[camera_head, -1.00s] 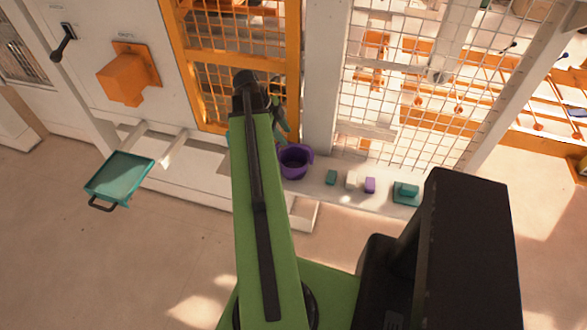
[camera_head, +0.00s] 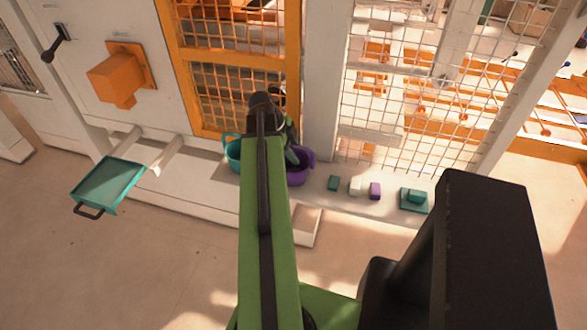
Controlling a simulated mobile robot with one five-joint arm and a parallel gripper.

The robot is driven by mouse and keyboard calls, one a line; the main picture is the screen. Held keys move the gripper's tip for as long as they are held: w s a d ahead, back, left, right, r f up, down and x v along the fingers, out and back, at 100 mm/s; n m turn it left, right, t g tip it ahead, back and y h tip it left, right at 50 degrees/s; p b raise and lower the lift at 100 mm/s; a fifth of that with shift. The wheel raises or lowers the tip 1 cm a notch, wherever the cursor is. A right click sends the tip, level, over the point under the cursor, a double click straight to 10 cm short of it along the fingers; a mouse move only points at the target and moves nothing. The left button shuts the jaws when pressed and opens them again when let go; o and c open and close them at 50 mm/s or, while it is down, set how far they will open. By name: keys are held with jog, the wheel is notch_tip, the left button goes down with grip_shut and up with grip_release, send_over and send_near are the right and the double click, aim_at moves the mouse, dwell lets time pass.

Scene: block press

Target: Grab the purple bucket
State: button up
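The purple bucket (camera_head: 301,171) stands on the pale ledge below the orange mesh door, just right of my arm. Its left part is hidden behind my arm and gripper. My gripper (camera_head: 292,155) is at the far end of my green arm, over the bucket's upper left side in the picture. A green finger shows against the bucket's opening. I cannot tell whether it touches the bucket or whether the fingers are open or shut.
A teal bucket (camera_head: 233,153) stands left of my arm, partly hidden. Small teal (camera_head: 333,183), white (camera_head: 355,186) and purple (camera_head: 375,191) blocks and a teal stepped piece (camera_head: 414,199) lie along the ledge to the right. A teal tray (camera_head: 109,184) juts out at left.

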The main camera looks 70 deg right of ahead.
grip_shut()
dwell(1.3)
